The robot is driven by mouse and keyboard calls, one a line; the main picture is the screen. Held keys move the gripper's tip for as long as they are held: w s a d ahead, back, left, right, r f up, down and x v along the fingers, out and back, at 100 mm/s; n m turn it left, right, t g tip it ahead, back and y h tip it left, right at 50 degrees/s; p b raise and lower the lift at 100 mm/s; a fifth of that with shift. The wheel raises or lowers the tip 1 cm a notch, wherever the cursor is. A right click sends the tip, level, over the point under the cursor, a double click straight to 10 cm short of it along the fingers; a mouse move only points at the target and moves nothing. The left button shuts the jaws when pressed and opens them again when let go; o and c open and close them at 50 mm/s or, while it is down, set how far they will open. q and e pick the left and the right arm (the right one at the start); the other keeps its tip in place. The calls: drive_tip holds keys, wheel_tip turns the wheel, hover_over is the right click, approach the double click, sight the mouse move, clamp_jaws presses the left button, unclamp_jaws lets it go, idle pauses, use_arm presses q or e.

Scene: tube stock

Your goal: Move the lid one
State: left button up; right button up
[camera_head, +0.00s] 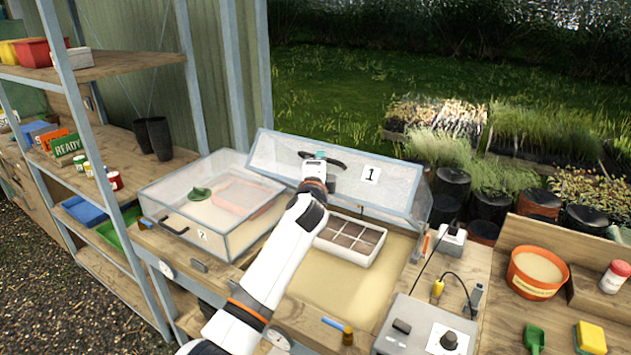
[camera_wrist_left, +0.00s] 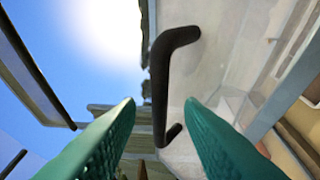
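Lid one (camera_head: 396,200), a clear panel with a pale frame and a "1" tag (camera_head: 371,174), stands raised and tilted at the back of its box. Its dark handle (camera_head: 337,163) is near the lid's top edge. My left gripper (camera_head: 317,156) is at this handle. In the left wrist view the black handle (camera_wrist_left: 161,85) shows between the two green fingers (camera_wrist_left: 160,104). The fingers are apart, with gaps on both sides of the bar. The arm hides part of the lid and box. My right gripper is not in view.
A second clear box with a shut lid (camera_head: 160,190) stands on the left. A white divided tray (camera_head: 375,250) sits in the open box. A grey control unit (camera_head: 425,328) and an orange tub (camera_head: 535,272) are to the right. Shelving (camera_head: 110,65) stands far left.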

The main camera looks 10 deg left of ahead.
use_arm(q)
drive_tip(key=s+b, duration=0.1)
drive_tip(key=s, duration=0.7)
drive_tip(key=shift+s+d+f, duration=0.15)
drive_tip(key=shift+d, duration=0.05)
